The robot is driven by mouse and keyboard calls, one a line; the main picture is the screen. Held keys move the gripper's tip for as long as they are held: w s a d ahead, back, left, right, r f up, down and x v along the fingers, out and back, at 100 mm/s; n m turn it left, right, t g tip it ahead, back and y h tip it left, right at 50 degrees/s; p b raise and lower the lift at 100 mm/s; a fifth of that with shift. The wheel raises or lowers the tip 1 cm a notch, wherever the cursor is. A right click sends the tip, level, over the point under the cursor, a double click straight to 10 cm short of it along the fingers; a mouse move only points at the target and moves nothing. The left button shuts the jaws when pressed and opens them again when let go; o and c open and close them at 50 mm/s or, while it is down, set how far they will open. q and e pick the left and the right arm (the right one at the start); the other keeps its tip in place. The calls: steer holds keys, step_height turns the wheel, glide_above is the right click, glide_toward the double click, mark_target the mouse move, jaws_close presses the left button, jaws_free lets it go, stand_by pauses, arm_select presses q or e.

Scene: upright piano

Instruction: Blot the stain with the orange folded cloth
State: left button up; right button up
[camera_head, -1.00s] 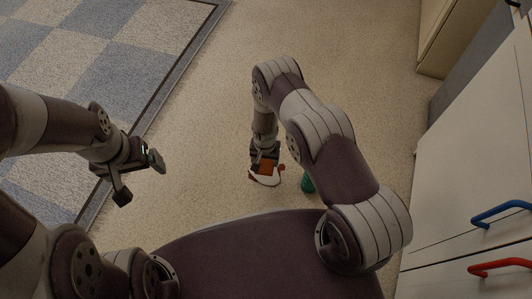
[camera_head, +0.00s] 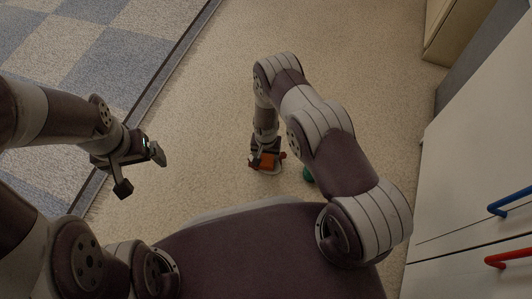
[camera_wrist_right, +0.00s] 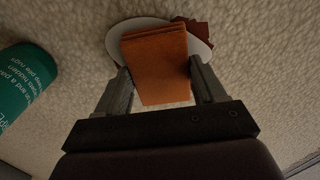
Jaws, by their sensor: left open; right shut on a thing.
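The orange folded cloth (camera_wrist_right: 158,62) is between the fingers of my right gripper (camera_wrist_right: 160,84), which is shut on it. In the head view the cloth (camera_head: 267,161) shows low at my right gripper (camera_head: 266,156), near the floor. A white oval thing (camera_wrist_right: 118,40), like a plate, lies behind the cloth; whether they touch I cannot tell. A dark reddish-brown piece or patch (camera_wrist_right: 200,33) shows at its upper right edge; I cannot tell what it is. No stain is clearly made out. My left gripper (camera_head: 143,172) is open and empty, above the carpet at left.
A green cylinder with white lettering (camera_wrist_right: 22,82) is left of the gripper in the wrist view; in the head view it is the green thing (camera_head: 308,174) at right. A checkered rug (camera_head: 85,70) lies at upper left. White cabinets (camera_head: 485,130) with blue and red handles stand at right.

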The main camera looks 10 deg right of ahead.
steer(key=shift+f+b, duration=0.5)
steer(key=shift+f, duration=0.1)
stand_by(1.4)
steer(key=shift+r, duration=0.1)
step_height(320, 180, up, 7)
steer(key=p, duration=0.6)
